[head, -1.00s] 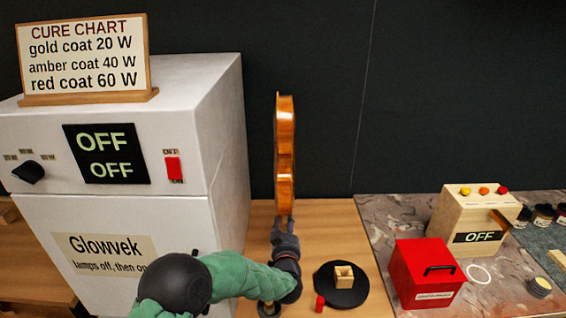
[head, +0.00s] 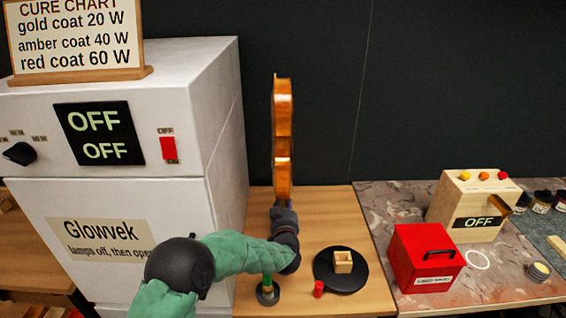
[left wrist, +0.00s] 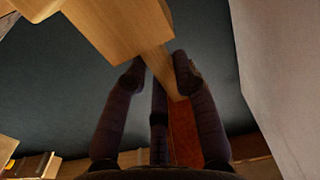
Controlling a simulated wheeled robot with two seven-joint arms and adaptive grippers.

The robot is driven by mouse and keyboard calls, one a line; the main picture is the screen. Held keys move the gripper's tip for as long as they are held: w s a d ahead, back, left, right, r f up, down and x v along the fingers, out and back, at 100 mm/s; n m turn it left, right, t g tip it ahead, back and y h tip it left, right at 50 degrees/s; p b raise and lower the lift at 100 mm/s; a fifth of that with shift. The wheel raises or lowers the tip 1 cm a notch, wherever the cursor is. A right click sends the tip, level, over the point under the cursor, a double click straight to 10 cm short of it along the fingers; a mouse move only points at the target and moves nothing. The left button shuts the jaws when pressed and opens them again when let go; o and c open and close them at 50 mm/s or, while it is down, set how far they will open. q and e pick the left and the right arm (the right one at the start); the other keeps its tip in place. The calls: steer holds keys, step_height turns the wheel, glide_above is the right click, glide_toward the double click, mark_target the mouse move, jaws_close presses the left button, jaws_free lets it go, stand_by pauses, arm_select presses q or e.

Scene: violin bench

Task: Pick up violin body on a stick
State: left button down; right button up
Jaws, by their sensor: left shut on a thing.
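The amber violin body (head: 282,130) stands upright, seen edge-on, in the middle of the head view. My left gripper (head: 282,207) is directly below it, shut on the stick at its lower end; the stick is mostly hidden by the fingers there. In the left wrist view my left gripper (left wrist: 160,75) has its fingers around the pale wooden stick (left wrist: 157,62). My right gripper is not in view.
A white Glowvek cabinet (head: 120,205) reading OFF stands close on the left. A black turntable (head: 325,279) with a small wooden block (head: 343,262), a small red cylinder (head: 319,289) and a round dark stand (head: 267,294) are on the bench. A red box (head: 425,258) and wooden OFF box (head: 468,205) stand right.

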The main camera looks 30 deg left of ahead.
mark_target(284, 159)
arm_select(q)
steer(key=shift+r, duration=0.1)
step_height(284, 159, up, 10)
steer(key=p, duration=0.5)
steer(key=shift+r, duration=0.15)
steer(key=shift+r+p, duration=2.15)
steer(key=shift+r, duration=0.75)
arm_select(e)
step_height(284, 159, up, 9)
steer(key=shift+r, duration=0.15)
